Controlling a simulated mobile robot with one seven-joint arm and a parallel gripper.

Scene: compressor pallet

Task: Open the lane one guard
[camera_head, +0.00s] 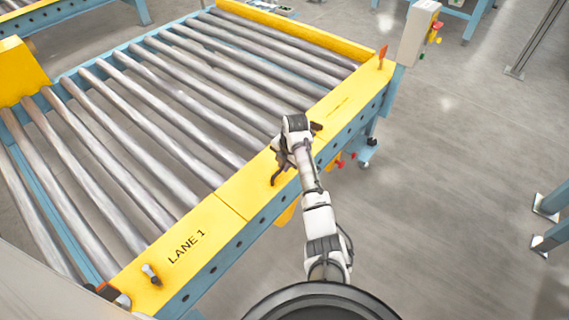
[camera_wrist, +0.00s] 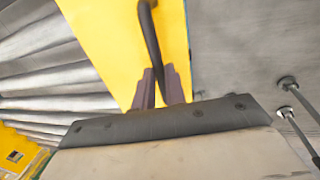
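The lane one guard is a long yellow plate (camera_head: 215,228) marked "LANE 1", lying flat along the near edge of the roller conveyor. A dark curved handle (camera_head: 276,178) stands on it near a seam. My gripper (camera_head: 284,160) is at this handle, above the yellow plate. In the wrist view the handle (camera_wrist: 150,35) runs down between the two close-set fingers (camera_wrist: 160,86), which appear shut on it. The finger contact is partly hidden by the gripper body. A small metal knob (camera_head: 151,273) sits at the guard's near-left end.
Steel rollers (camera_head: 150,130) fill the conveyor behind the guard. A grey control box (camera_head: 417,35) with red and green buttons stands at the far right corner, near an orange tab (camera_head: 383,56). Blue posts (camera_head: 550,205) stand at the right. The grey floor (camera_head: 460,130) between is clear.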

